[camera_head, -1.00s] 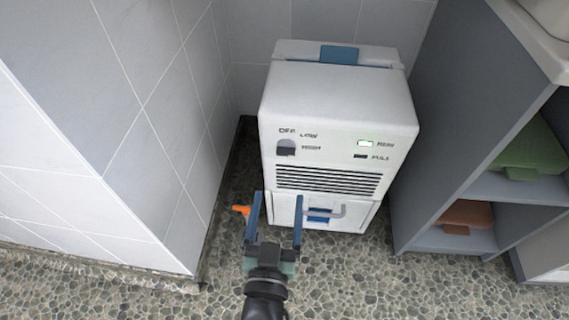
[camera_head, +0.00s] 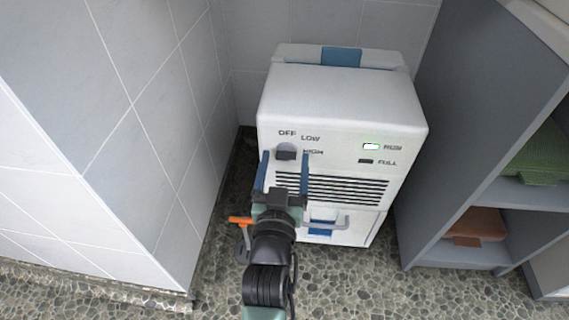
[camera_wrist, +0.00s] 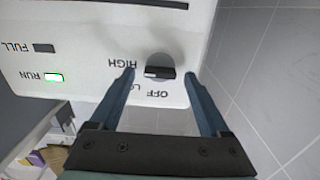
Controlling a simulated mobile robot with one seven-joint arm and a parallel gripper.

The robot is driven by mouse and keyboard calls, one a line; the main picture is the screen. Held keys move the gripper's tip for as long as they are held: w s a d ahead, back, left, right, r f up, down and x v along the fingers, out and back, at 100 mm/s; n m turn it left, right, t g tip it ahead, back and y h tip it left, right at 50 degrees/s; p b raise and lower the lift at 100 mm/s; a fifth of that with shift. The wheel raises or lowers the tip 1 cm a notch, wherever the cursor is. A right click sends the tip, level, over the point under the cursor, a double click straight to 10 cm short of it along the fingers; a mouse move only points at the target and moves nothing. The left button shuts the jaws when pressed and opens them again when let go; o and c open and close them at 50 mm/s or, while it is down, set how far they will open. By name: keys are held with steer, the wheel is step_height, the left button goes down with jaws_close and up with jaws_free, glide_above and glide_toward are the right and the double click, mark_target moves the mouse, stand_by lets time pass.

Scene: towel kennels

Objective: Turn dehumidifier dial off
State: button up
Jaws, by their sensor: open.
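The white dehumidifier (camera_head: 340,105) stands on the pebble floor in the corner. Its dark grey dial (camera_head: 285,151) is on the upper left of the front, under the OFF and LOW labels and left of HIGH. In the wrist view the dial (camera_wrist: 160,66) shows a raised bar with a pale mark at one end, toward the HIGH label. The green RUN light (camera_head: 371,146) is lit and the FULL light (camera_head: 366,161) is dark. My gripper (camera_head: 283,155) is open in front of the dial. In the wrist view its blue fingers (camera_wrist: 162,74) are on either side of the dial, apart from it.
A tiled wall (camera_head: 130,130) stands close on the left. A grey shelf unit (camera_head: 455,130) with green and orange folded towels (camera_head: 475,224) is on the right. A drawer handle (camera_head: 328,221) sticks out below the vents. An orange object (camera_head: 239,220) is low beside the dehumidifier.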

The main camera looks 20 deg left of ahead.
steer(key=shift+c, duration=0.2)
jaws_close()
steer(key=shift+n+p, duration=0.35)
steer(key=shift+n, duration=0.05)
steer(key=n+p, duration=0.2)
steer(key=shift+r+n, duration=0.1)
steer(key=shift+n, duration=0.3)
steer(key=n+p, duration=0.1)
steer(key=n, duration=0.3)
steer(key=shift+a+n, duration=0.1)
steer(key=shift+n, duration=0.2)
steer(key=n, duration=0.4)
steer(key=shift+f+n+p, duration=0.2)
steer(key=shift+n+p, duration=0.1)
steer(key=shift+p, duration=0.1)
steer(key=n, duration=0.5)
steer(key=shift+f, duration=0.15)
